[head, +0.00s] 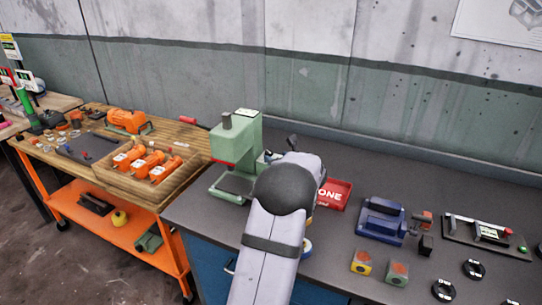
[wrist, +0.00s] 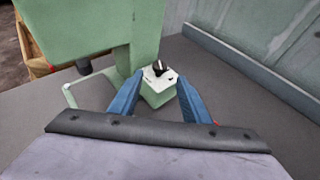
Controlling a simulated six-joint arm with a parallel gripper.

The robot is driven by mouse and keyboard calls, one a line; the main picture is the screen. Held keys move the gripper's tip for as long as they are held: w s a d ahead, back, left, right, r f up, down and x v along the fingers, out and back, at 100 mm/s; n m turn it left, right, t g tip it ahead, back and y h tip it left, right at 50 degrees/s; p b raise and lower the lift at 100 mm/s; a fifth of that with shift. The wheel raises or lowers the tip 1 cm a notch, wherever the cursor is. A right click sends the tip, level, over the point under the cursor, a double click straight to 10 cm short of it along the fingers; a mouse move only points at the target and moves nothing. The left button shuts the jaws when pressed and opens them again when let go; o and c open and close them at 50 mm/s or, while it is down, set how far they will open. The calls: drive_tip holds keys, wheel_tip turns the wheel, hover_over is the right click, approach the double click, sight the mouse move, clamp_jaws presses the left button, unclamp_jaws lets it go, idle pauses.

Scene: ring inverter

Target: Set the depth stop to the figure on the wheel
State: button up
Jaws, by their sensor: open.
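In the wrist view, my gripper (wrist: 158,98) is open, its two blue fingers on either side of a small green box (wrist: 157,97). The box has a white top plate with a black knob (wrist: 160,67) and small marks too tiny to read. I cannot tell whether the fingers touch it. It stands beside a green bench press (head: 236,145), whose body also shows in the wrist view (wrist: 85,25). I cannot make out which part is the depth stop or a wheel with a figure. In the head view my arm hides the gripper.
A red tray lettered "ONE" (head: 336,194) lies right of my arm. A blue vise-like tool (head: 381,219), two small boxes (head: 362,262) and several black discs (head: 444,290) are farther right. A wooden cart (head: 85,160) with orange tools stands left. The wall is behind.

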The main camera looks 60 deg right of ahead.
sight(271, 155)
drive_tip(key=shift+w, duration=0.1)
drive_tip(key=shift+p+x, duration=1.45)
drive_tip(key=shift+x, duration=2.15)
drive_tip(key=c, duration=1)
drive_tip(key=shift+f+b, duration=0.1)
drive_tip(key=shift+b, duration=0.2)
drive_tip(key=shift+c, duration=0.2)
